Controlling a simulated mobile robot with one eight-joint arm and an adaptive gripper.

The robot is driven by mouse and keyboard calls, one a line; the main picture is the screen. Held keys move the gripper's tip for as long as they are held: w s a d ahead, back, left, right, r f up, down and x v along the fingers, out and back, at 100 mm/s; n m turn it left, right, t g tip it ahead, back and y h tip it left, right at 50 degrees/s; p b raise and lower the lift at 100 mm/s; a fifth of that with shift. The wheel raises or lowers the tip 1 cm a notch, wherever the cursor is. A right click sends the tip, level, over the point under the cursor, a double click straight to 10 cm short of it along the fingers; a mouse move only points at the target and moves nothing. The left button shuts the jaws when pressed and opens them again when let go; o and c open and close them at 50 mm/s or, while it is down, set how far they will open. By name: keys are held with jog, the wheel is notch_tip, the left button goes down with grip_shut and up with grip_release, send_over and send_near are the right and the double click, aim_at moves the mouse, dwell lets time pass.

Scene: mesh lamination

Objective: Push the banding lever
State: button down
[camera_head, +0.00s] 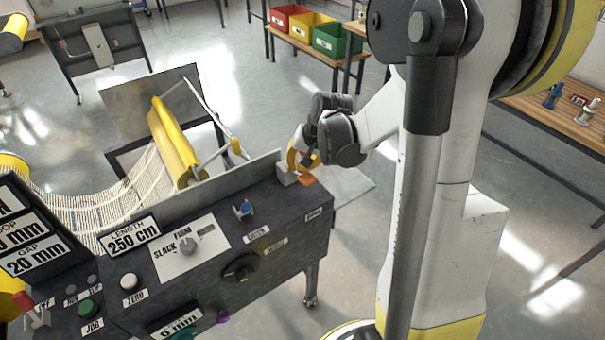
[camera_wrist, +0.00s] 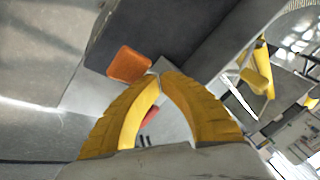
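An orange pad-like piece (camera_head: 308,180) sits at the right end of the dark control console (camera_head: 285,215). It also shows in the wrist view (camera_wrist: 130,65), just left of and beyond my fingertips; it may be the end of the banding lever, but I cannot tell for sure. A smaller red-orange piece (camera_wrist: 151,114) shows through the gap between my fingers. My gripper (camera_head: 303,165) is over that console end, close to the orange piece. In the wrist view my yellow fingers (camera_wrist: 163,73) curve together with their tips meeting, and nothing is held. Contact with the orange piece cannot be told.
A yellow roller (camera_head: 172,142) with mesh stands behind the console, beside a thin bar with a yellow handle (camera_head: 237,147). A blue switch (camera_head: 243,209) and several knobs are on the console. Coloured bins (camera_head: 310,28) stand behind. Floor right of the console is open.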

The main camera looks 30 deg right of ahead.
aim_at(300, 174)
jog(key=shift+s+f+b, duration=0.2)
jog(key=shift+f+b, duration=0.45)
jog(key=shift+f, duration=0.1)
jog(key=shift+s+f+b, duration=0.2)
jog(key=shift+f+b, duration=0.4)
jog(key=shift+f, duration=0.15)
dwell(1.0)
jog(key=shift+r, duration=0.1)
jog(key=shift+w+r+p, duration=0.25)
jog(key=shift+r+p, duration=0.5)
jog(key=shift+r, duration=0.25)
jog(key=shift+w+r+p, duration=0.2)
jog(key=shift+r+p, duration=0.55)
jog(key=shift+r, duration=0.25)
jog(key=shift+w+r+p, duration=0.2)
jog(key=shift+r+p, duration=0.4)
jog(key=shift+r, duration=0.2)
jog(key=shift+w+r+p, duration=0.2)
jog(key=shift+r+p, duration=0.35)
jog(key=shift+r, duration=0.3)
jog(key=shift+w+r+p, duration=0.2)
jog(key=shift+r+p, duration=0.4)
jog(key=shift+r, duration=0.2)
jog(key=shift+a, duration=0.1)
